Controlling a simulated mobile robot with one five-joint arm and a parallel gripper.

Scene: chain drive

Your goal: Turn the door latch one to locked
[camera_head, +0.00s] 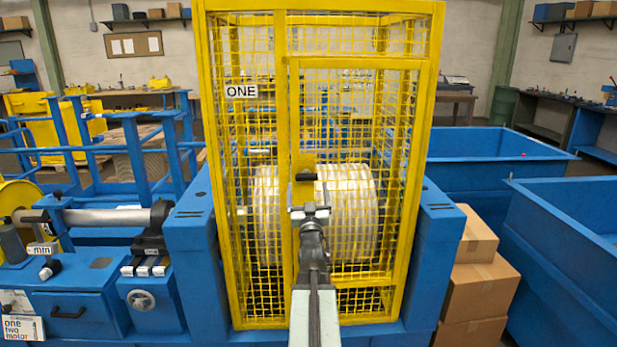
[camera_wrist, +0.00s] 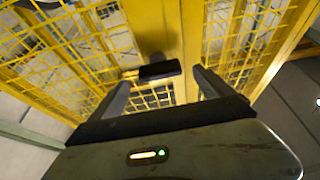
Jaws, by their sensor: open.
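The door latch one shows as a black handle (camera_head: 306,177) on a yellow plate (camera_head: 308,160), on the door of the yellow mesh cage labelled ONE (camera_head: 241,91). The handle lies about level. In the wrist view the black handle (camera_wrist: 160,71) is ahead, between the lines of my two fingers and just beyond their tips. My gripper (camera_head: 309,202) is open and empty, just below the handle in the head view. Whether a finger touches the handle I cannot tell. My gripper also shows in the wrist view (camera_wrist: 157,84).
The yellow mesh cage (camera_head: 418,110) surrounds a large pale drum (camera_head: 345,208). Blue machine housings stand on both sides. Brown boxes (camera_head: 478,280) are stacked at the right, by the blue bins (camera_head: 560,260). A blue bench (camera_head: 70,300) stands at the lower left.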

